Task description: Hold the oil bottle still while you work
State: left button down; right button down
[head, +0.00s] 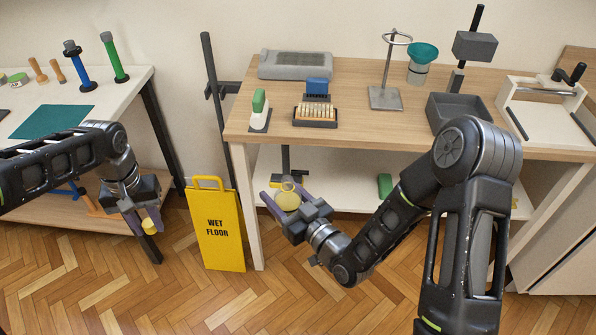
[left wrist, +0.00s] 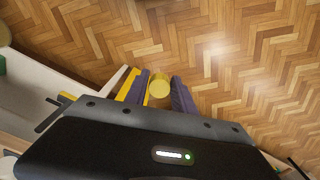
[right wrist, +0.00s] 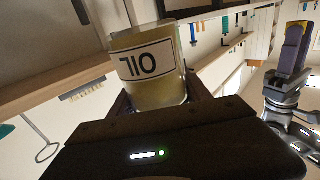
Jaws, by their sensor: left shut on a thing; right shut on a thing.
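The oil bottle (head: 287,197) is yellowish and sits between the purple fingers of my right gripper (head: 283,199), in front of the wooden bench. In the right wrist view the bottle (right wrist: 150,66) fills the jaws, and its white OIL label appears upside down. My right gripper is shut on it. My left gripper (head: 146,222) is shut on a small round yellow piece (head: 148,227), which looks like a cap, held over the floor at the left. This yellow piece shows between the fingers in the left wrist view (left wrist: 159,87). The two grippers are well apart.
A yellow wet floor sign (head: 217,230) stands between my grippers. The wooden bench (head: 350,75) carries a stand, a grey bin and a brush block. A white table (head: 125,85) with tools is at the left. Parquet floor in front is clear.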

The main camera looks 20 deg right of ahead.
jog(key=s+a+f+n+g+y, duration=0.2)
jog(key=s+a+n+y, duration=0.1)
jog(key=a, duration=0.3)
jog(key=shift+s+a+f+n+g+y, duration=0.3)
jog(key=shift+s+f+g+y, duration=0.1)
jog(key=shift+s+y, duration=0.4)
pick_arm(q)
jog(key=s+d+r+m, duration=0.1)
jog(key=d+r, duration=0.3)
jog(key=d, duration=0.4)
jog(key=s+d+r+m, duration=0.2)
jog(key=d+r+m, duration=0.1)
jog(key=d, duration=0.6)
jog(key=s+d+r+m, duration=0.1)
jog(key=s+d+r, duration=0.1)
jog(key=d+r, duration=0.3)
jog(key=d, duration=0.3)
jog(key=shift+s+d+m, duration=0.15)
jog(key=shift+d+m, duration=0.2)
jog(key=shift+m, duration=0.05)
jog(key=shift+f, duration=0.15)
jog(key=shift+f, duration=1.9)
